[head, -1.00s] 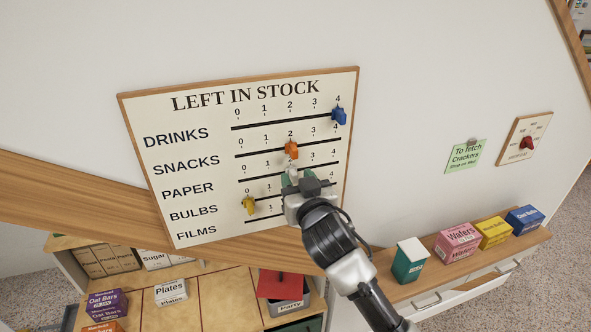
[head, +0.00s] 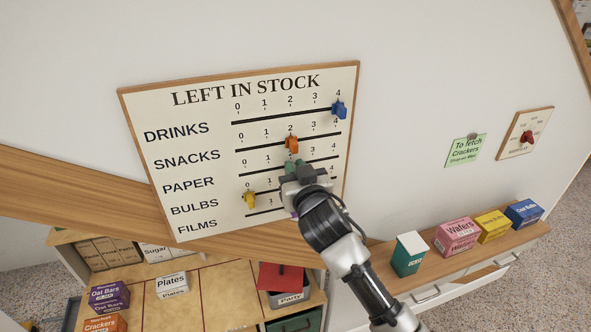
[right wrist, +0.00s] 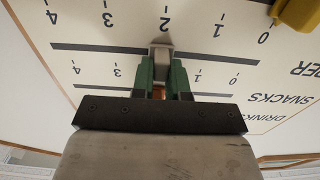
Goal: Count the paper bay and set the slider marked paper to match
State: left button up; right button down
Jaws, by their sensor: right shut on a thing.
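The stock board (head: 215,107) hangs on the wall, with rows DRINKS, SNACKS, PAPER, BULBS and FILMS marked 0 to 4. In the right wrist view, upside down, this slider stands between 3 and 1, at the 2 position. The blue slider (head: 339,109) is at 4, the orange slider (head: 291,144) at 2, the yellow slider (head: 249,198) at 0. My left gripper is out of view.
Below the board are bays with a Plates box (head: 172,284), an Oat Bars box (head: 109,296) and a red-lidded party box (head: 282,277). On the right ledge stand a green box (head: 408,254) and a Wafers box (head: 457,237). A green note (head: 466,150) and a dial panel (head: 525,133) hang right.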

aim_at(269, 167)
jog(key=a, duration=0.2)
jog(key=s+a+b, duration=0.1)
jog(key=a, duration=0.1)
jog(key=shift+s+a+f+b, duration=0.1)
jog(key=shift+s+a+b, duration=0.1)
jog(key=shift+b, duration=0.1)
jog(key=shift+s+a, duration=0.1)
jog(key=shift+a, duration=0.2)
jog(key=shift+d, duration=0.15)
jog(key=c, duration=1.1)
grip_release()
